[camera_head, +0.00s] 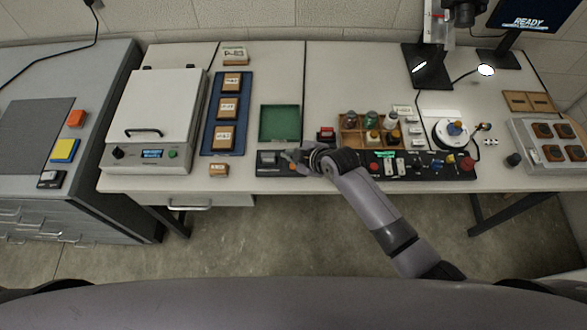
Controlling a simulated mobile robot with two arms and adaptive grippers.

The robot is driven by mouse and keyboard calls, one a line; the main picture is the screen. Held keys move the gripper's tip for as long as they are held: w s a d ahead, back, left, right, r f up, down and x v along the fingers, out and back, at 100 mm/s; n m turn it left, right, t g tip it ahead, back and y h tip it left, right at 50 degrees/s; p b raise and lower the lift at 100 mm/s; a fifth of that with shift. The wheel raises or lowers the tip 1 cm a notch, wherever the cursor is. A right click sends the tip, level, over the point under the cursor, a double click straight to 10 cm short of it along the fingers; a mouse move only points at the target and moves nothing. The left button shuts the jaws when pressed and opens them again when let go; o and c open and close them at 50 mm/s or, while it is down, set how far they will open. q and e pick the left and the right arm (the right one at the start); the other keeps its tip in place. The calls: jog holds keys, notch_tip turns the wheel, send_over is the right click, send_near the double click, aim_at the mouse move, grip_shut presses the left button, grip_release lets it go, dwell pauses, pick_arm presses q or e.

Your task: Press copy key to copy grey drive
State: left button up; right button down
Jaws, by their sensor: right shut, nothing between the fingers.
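A low black dock (277,171) lies near the front edge of the table, below the green tray. A grey block (268,157), which looks like the grey drive, sits at its left part. My right gripper (287,155) is shut and empty, with its fingertips over the right part of the dock, just right of the grey block. A small orange-red spot (293,167) shows just below the fingertips; it may be the copy key, but it is too small to tell. I cannot tell whether the fingertips touch the dock. My left gripper is out of view.
A green tray (280,108) stands behind the dock. A small red and black item (326,133) and a wooden rack of jars (350,136) stand to the right. A black control panel (430,173) lies along the front. A tan block (219,170) lies left of the dock.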

aim_at(292, 167)
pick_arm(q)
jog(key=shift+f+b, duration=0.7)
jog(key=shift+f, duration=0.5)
pick_arm(e)
jog(key=shift+f, duration=1.5)
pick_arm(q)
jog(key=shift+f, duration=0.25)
pick_arm(e)
jog(key=shift+f, duration=0.4)
pick_arm(q)
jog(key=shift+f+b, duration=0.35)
jog(key=shift+b, duration=0.25)
pick_arm(e)
jog(key=shift+f, duration=0.5)
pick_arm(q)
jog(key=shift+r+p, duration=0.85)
pick_arm(e)
jog(key=shift+r, duration=0.95)
notch_tip(292, 167, up, 5)
jog(key=p, duration=0.4)
jog(key=shift+p, duration=0.4)
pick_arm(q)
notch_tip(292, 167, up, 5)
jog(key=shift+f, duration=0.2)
